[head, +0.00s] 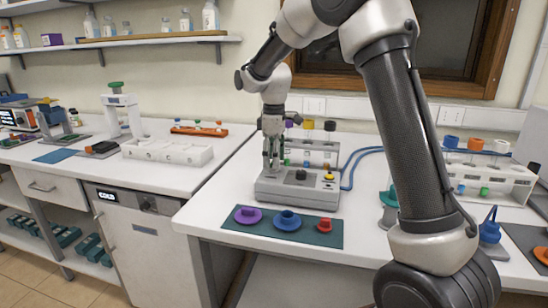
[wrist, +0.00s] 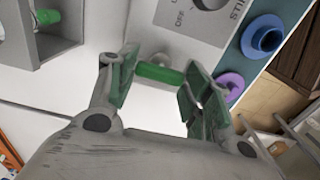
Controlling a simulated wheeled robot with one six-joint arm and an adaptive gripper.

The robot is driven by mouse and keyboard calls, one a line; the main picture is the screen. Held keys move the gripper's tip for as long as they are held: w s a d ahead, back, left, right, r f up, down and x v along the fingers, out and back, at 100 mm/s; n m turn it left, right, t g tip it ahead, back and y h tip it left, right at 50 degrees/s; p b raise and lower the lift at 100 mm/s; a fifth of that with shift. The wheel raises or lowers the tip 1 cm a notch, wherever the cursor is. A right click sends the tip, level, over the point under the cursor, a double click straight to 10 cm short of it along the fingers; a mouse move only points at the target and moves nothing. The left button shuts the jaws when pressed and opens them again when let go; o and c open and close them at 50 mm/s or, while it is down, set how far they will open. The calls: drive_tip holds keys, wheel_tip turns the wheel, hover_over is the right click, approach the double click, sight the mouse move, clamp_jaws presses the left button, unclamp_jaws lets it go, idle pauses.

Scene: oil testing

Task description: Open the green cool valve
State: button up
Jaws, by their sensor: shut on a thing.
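The green cool valve (wrist: 160,72) is a short green cylinder beside the grey control box (wrist: 183,20) in the wrist view. It lies crosswise between my gripper's (wrist: 160,82) green-padded fingers, which are shut on its two ends. In the head view, my gripper (head: 271,168) points down at the left end of the grey control box (head: 290,195). The valve itself cannot be made out clearly there, as the fingers cover that spot.
A dark green mat (head: 262,238) in front of the box holds a purple part (head: 247,215), a blue part (head: 287,220) and a red part (head: 324,225). A rack (head: 318,150) with coloured caps stands behind the box. A white tray (head: 165,153) sits on the left counter.

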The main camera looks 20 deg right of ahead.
drive_tip(key=o, duration=1)
drive_tip(key=shift+r, duration=0.1)
wheel_tip(320, 180, up, 12)
drive_tip(key=shift+f, duration=0.1)
